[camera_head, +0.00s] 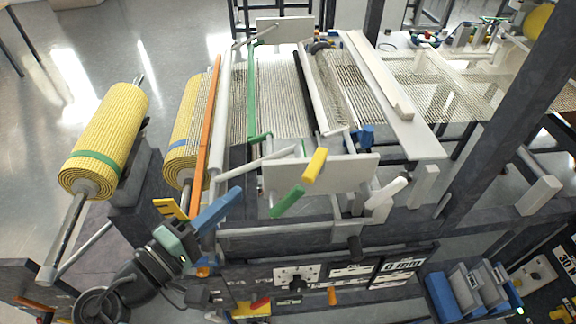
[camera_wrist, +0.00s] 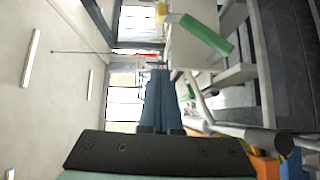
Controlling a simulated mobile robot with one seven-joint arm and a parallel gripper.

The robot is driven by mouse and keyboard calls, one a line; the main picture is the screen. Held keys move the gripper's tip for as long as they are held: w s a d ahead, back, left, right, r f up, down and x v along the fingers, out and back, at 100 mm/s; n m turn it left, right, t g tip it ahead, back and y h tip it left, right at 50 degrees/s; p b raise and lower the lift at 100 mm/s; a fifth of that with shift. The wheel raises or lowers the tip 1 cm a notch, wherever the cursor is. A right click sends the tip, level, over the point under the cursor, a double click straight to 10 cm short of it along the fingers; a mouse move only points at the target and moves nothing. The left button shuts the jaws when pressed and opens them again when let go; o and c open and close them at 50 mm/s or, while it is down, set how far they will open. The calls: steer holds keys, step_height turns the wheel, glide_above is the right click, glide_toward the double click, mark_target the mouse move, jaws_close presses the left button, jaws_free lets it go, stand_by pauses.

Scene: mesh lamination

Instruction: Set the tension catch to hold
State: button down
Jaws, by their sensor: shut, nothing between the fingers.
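My gripper (camera_head: 238,193) has blue fingers, shut and empty, left of the white plate (camera_head: 345,172) at the front of the machine. In the wrist view the blue fingers (camera_wrist: 156,80) lie together. A green handle (camera_head: 287,201) sticks out from the plate's lower left, a short way right of the fingertips. It also shows in the wrist view (camera_wrist: 207,36), apart from the fingers. No label marks which part is the tension catch, so I cannot tell.
An orange bar (camera_head: 207,130) and a long green lever (camera_head: 252,100) rise behind my gripper. A dark post (camera_head: 480,130) slants at the right. A panel with a "0 mm" display (camera_head: 402,265) lies below.

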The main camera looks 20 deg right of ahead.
mark_target(315, 172)
steer(key=shift+s+a, duration=0.1)
steer(key=shift+s, duration=0.2)
steer(key=w+d+p, duration=0.1)
steer(key=d, duration=0.2)
steer(key=d+p, duration=0.2)
steer(key=d, duration=0.2)
steer(key=w+d+p, duration=0.1)
steer(key=d+p, duration=0.1)
steer(key=d, duration=0.2)
steer(key=shift+w, duration=0.3)
steer(key=shift+s+d, duration=0.25)
steer(key=shift+d, duration=0.05)
steer(key=shift+s, duration=0.1)
steer(key=shift+s+d+n+t+p, duration=0.1)
steer(key=shift+s+n+t+p, duration=0.1)
steer(key=shift+n+t+p, duration=0.25)
